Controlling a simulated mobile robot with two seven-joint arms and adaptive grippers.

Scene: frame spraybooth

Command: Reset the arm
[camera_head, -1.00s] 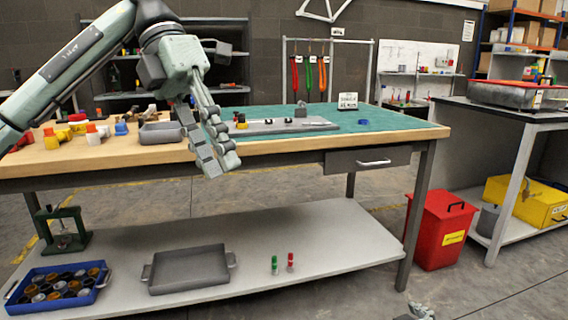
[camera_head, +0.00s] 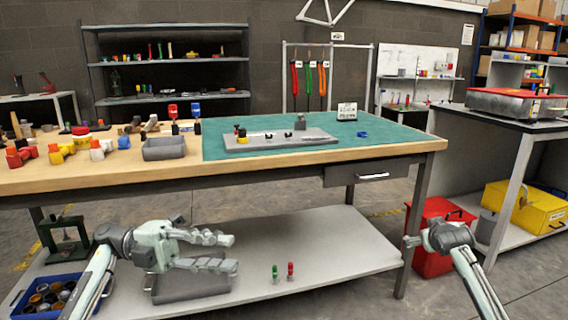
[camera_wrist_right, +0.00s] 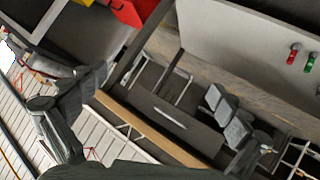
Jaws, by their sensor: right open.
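My left gripper (camera_head: 234,253) is low in front of the bench's lower shelf in the head view. Its two fingers point right and stand apart with nothing between them. My right gripper (camera_head: 410,241) shows at the lower right of the head view, in front of the red bin and near the bench's right leg. In the right wrist view its fingers (camera_wrist_right: 138,112) are wide apart and empty. Neither gripper visibly holds anything.
The workbench (camera_head: 290,168) has a green mat with a grey plate (camera_head: 280,140) on it. Red bin (camera_head: 432,262) and yellow box (camera_head: 525,207) are at right.

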